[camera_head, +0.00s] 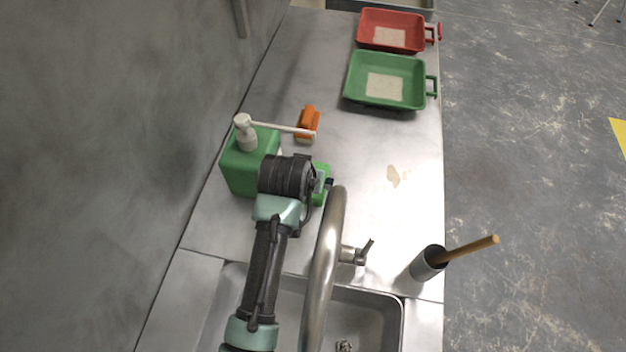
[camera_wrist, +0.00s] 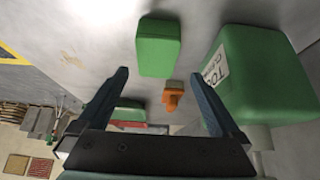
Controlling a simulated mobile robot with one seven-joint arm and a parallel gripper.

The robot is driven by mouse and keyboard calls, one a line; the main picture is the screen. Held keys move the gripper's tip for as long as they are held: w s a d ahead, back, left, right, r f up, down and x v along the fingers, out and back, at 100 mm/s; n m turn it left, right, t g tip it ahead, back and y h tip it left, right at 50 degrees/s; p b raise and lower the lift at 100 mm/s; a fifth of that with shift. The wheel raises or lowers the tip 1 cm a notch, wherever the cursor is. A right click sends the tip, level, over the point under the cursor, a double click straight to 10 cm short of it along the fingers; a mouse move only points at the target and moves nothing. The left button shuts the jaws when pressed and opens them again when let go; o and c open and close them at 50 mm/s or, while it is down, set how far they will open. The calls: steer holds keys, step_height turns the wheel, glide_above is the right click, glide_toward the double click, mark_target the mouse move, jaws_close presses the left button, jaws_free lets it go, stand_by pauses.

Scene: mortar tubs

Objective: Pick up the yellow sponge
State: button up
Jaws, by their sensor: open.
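I see no yellow sponge in either view. A green block (camera_head: 322,193), perhaps a sponge, lies on the steel counter beside the green soap dispenser, partly hidden by my wrist. It also shows in the wrist view (camera_wrist: 158,47), just beyond the fingertips and between their lines. My gripper (camera_wrist: 160,76) is open, with nothing between its fingers. In the head view my gripper is mostly hidden by my wrist, close to the green block. Whether a finger touches the block I cannot tell.
The green dispenser (camera_head: 250,163) with a white pump stands left of my wrist. An orange-handled brush (camera_head: 308,122) lies behind. Green (camera_head: 416,84) and red (camera_head: 392,14) tubs stand farther back. A curved tap (camera_head: 325,260) and a cup (camera_head: 428,263) with a wooden handle are in front.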

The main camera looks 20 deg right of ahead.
steer(key=x, duration=0.5)
steer(key=shift+s+d+f, duration=0.2)
steer(key=shift+d+f, duration=0.05)
steer(key=shift+f, duration=0.15)
steer(key=shift+w+d+f, duration=0.2)
steer(key=shift+w+f, duration=0.15)
steer(key=shift+f, duration=0.25)
steer(key=c, duration=1.2)
steer(key=shift+r, duration=5.1)
steer(key=shift+c, duration=0.2)
